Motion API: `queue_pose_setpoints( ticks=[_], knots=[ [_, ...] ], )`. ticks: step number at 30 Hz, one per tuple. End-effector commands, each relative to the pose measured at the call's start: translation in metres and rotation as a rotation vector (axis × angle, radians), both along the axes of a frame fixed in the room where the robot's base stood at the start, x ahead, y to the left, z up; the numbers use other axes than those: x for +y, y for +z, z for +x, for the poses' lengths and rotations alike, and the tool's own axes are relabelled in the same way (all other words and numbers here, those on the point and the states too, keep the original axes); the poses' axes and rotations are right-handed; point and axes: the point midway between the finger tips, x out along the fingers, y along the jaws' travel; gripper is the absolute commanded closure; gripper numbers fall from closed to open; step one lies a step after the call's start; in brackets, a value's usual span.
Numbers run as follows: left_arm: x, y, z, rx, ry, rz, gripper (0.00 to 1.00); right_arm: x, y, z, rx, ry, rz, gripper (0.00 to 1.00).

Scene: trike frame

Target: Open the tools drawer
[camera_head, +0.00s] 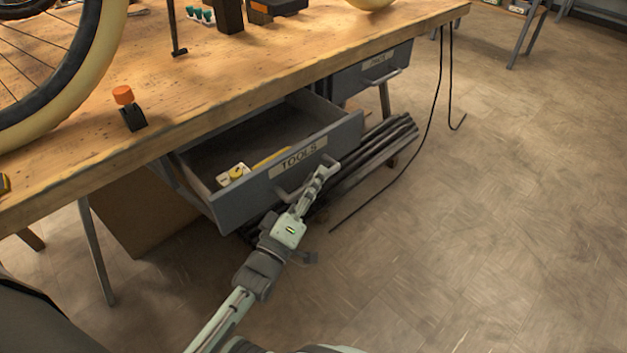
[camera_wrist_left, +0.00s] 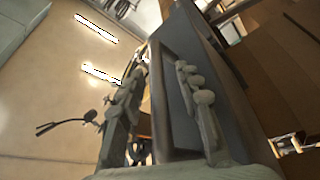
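The tools drawer (camera_head: 245,196), grey with a "TOOLS" label, is pulled well out from under the workbench in the head view. Its inside shows from above. Its bar handle (camera_head: 283,193) is on the front. My left gripper (camera_head: 326,172) is at the right part of this handle, with its fingers along the drawer front. In the left wrist view the fingers (camera_wrist_left: 160,72) stand apart, with the dark drawer front (camera_wrist_left: 178,105) showing between and beyond them. Whether they touch the handle is unclear. My right gripper is not in view.
Small yellow and white items (camera_head: 234,175) lie in the drawer. A second grey drawer (camera_head: 372,75) is further right under the wooden bench top (camera_head: 200,90). Dark bars (camera_head: 365,160) lie beneath, and a black cable hangs at right. The floor (camera_head: 480,220) at right is clear.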

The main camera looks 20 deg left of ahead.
Motion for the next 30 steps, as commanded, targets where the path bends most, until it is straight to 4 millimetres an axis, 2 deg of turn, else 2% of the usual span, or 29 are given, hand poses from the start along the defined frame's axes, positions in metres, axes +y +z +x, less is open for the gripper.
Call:
queue_pose_setpoints(
  ticks=[8,21,30],
  knots=[
    [0.000,-0.001,-0.003,0.000,0.000,0.000,0.66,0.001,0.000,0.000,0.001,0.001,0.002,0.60],
    [0.004,-0.015,-0.066,0.002,-0.001,0.001,0.66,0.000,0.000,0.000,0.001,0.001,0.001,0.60],
    [0.004,-0.016,-0.074,0.000,0.000,0.000,0.66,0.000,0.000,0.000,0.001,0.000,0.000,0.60]
  ],
)
